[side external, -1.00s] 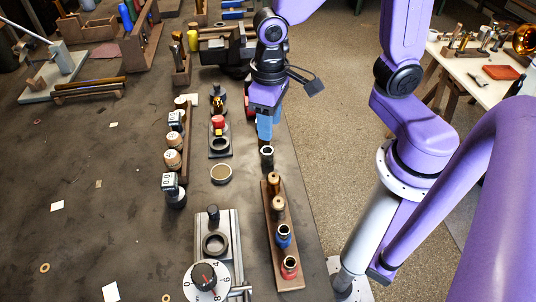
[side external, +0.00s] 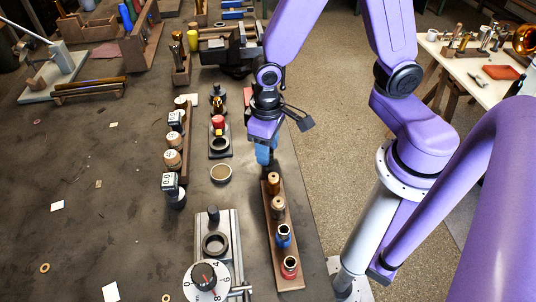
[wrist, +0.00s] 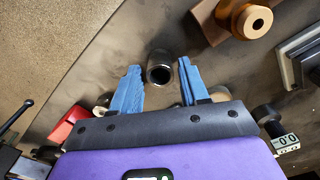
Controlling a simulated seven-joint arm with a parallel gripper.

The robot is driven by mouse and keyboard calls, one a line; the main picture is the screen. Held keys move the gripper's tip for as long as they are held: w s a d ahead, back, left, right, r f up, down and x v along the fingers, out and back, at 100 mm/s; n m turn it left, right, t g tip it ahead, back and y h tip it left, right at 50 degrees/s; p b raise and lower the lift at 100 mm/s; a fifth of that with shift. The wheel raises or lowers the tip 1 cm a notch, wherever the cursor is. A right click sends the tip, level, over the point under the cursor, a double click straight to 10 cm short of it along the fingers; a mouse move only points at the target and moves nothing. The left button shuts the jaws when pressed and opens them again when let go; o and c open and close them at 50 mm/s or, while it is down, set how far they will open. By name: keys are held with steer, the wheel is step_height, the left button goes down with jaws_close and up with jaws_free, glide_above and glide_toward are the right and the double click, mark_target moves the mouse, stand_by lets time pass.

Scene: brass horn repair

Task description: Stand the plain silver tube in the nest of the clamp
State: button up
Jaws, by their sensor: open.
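The plain silver tube (wrist: 160,70) stands upright on the bench, its open mouth facing up in the wrist view. My gripper (wrist: 159,66) is open, with its blue fingers on either side of the tube and a gap to each. In the side view my gripper (side external: 265,156) is low over the tube's spot, behind the wooden rack, and hides most of the tube. A small fixture (side external: 220,155) with a red knob and a dark round ring, which looks like the clamp, stands left of my gripper; its ring looks empty.
The wooden rack (side external: 290,250) holds several coloured and brass tubes just in front of my gripper. A dialled fixture (side external: 228,262) with a round ring stands at the front.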

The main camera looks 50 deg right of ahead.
stand_by(0.7)
jaws_close()
steer(key=shift+r, duration=0.1)
